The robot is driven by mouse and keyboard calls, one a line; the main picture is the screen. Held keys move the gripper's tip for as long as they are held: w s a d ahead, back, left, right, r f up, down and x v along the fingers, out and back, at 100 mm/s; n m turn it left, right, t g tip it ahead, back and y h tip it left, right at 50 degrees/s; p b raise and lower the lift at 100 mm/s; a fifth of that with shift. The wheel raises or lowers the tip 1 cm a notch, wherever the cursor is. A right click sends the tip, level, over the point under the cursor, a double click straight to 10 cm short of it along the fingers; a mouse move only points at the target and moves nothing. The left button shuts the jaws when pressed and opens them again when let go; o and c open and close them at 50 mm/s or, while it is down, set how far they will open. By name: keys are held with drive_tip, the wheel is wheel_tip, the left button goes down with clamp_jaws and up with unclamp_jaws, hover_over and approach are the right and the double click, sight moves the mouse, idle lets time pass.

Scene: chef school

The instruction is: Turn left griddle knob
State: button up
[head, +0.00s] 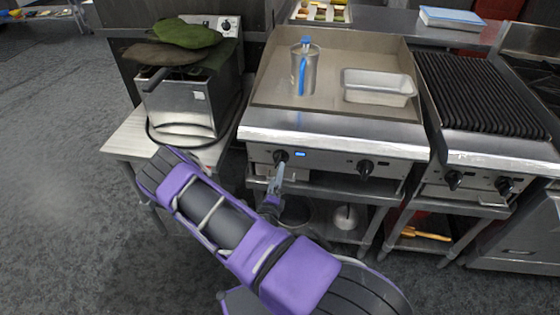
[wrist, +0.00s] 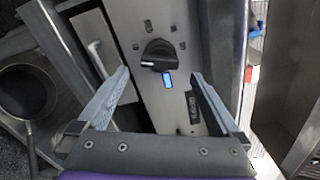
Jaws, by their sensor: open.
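The griddle (head: 330,120) has a steel front panel with two black knobs. The left griddle knob (head: 281,156) sits beside a small lit blue display (head: 300,154). In the wrist view the black knob (wrist: 158,55) is near the upper middle, with the blue display (wrist: 167,80) just below it. My gripper (head: 278,170) is just in front of and slightly below the left knob in the head view. In the wrist view my gripper (wrist: 160,76) is open and empty. Its fingers point at the panel on either side of the knob, apart from it.
The right griddle knob (head: 366,168) is on the same panel. A steel pitcher (head: 304,72) and a metal pan (head: 378,86) stand on the griddle top. A fryer (head: 180,105) stands at left, a ridged grill (head: 480,95) at right. A shelf with pots is below.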

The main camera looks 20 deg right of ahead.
sight(280, 161)
drive_tip(key=x, duration=0.8)
drive_tip(key=shift+c, duration=0.3)
drive_tip(key=c, duration=1.2)
